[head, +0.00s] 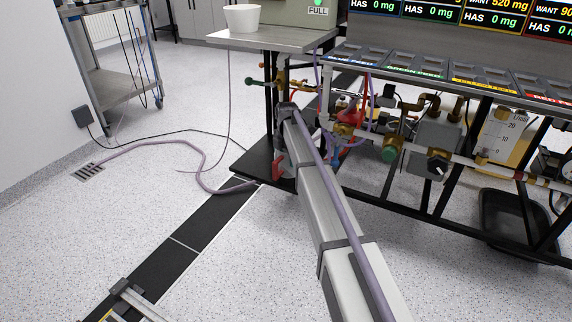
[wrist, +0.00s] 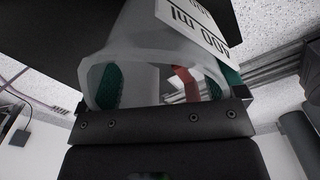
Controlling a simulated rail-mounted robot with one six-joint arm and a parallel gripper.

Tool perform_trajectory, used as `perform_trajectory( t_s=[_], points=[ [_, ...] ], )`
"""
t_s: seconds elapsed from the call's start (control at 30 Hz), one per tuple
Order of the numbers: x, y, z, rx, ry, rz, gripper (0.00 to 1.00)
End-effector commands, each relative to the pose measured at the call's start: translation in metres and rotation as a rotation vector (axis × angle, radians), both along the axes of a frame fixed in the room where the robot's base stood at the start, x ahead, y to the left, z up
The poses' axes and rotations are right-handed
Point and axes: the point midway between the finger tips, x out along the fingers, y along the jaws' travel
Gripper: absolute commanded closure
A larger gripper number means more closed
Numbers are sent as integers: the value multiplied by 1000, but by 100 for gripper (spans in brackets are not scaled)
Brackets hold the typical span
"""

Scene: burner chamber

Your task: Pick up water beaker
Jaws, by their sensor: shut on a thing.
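A translucent whitish beaker (wrist: 140,42) fills the upper middle of the wrist view. It has a white label with dark, upside-down lettering ending in "ml". My gripper (wrist: 166,84) is shut on it, with a green pad at the left and another at the right of the beaker. I cannot tell whether there is water inside. In the head view my arm reaches forward to the left end of the pipe rack, and the beaker and my fingertips cannot be made out there.
A metal shelf (head: 283,40) holding a white tub (head: 242,18) is above my arm's end. Pipes and valves (head: 437,163) crowd the right. A steel cart (head: 108,84) stands at the left. A hose (head: 150,144) lies on the floor. Open floor is at the left.

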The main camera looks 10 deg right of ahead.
Motion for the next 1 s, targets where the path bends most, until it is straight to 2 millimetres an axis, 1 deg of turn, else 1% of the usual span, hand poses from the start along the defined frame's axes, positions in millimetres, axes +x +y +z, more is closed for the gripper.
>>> perform_trajectory(
  t_s=[0.17, 0.27, 0.37, 0.5, 0.6, 0.67, 0.73, 0.83, 0.9, 1.0],
  points=[
    [0, 0, 1, 0, 0, 0, 37],
    [0, 0, 10, 0, 0, 0, 37],
    [0, 0, 29, 0, 0, 0, 37],
    [0, 0, 65, 0, 0, 0, 37],
    [0, 0, 89, 0, 0, 0, 37],
    [0, 0, 98, 0, 0, 0, 37],
    [0, 0, 103, 0, 0, 0, 37],
    [0, 0, 104, 0, 0, 0, 37],
    [0, 0, 113, 0, 0, 0, 37],
    [0, 0, 109, 0, 0, 0, 37]
  ],
)
